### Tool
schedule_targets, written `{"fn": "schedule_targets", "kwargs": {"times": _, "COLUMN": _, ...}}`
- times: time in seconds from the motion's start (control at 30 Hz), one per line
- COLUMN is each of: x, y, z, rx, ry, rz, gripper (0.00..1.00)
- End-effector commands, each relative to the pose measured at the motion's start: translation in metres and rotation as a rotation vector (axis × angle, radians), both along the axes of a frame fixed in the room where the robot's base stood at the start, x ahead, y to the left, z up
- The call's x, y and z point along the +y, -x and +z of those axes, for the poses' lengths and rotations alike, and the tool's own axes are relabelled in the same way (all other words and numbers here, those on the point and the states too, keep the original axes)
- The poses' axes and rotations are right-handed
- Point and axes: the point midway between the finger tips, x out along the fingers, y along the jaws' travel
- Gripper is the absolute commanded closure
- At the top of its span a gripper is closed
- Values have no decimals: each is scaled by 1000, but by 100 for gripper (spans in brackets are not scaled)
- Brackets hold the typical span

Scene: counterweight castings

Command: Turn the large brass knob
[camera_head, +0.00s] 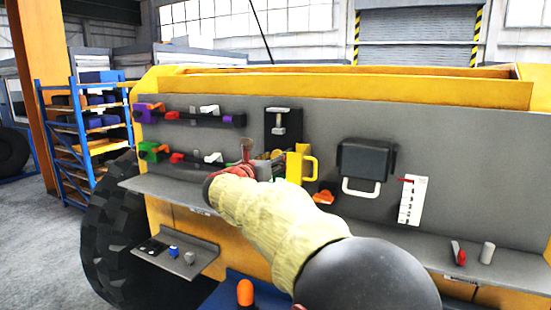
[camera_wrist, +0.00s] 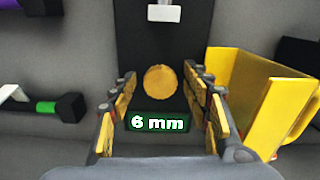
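The large brass knob (camera_wrist: 160,80) is a round, gold-coloured disc on a dark plate (camera_wrist: 160,42), seen face-on in the wrist view. My gripper (camera_wrist: 164,82) is open, with one finger to the left of the knob and one to the right. Gaps show between the knob and both fingers, and I cannot tell whether the fingertips reach its depth. In the head view my gripper (camera_head: 268,163) is at the grey panel, below a T-shaped handle (camera_head: 281,122); the knob is not clearly seen there.
A yellow bracket (camera_wrist: 262,100) stands close to the right finger; it also shows in the head view (camera_head: 300,165). A black bar with a green band (camera_wrist: 48,107) is left of the fingers. A black box with a pale handle (camera_head: 366,160) is further right. A ledge (camera_head: 175,193) runs below.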

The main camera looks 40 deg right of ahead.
Motion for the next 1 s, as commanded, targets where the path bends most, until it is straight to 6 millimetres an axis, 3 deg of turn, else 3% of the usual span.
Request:
{"fn": "schedule_targets", "kwargs": {"times": 0.7, "x": 0, "y": 0, "z": 0, "rx": 0, "ry": 0, "rz": 0, "gripper": 94}}
{"fn": "schedule_targets", "kwargs": {"times": 1.0, "x": 0, "y": 0, "z": -1, "rx": -32, "ry": -12, "rz": 0, "gripper": 95}}
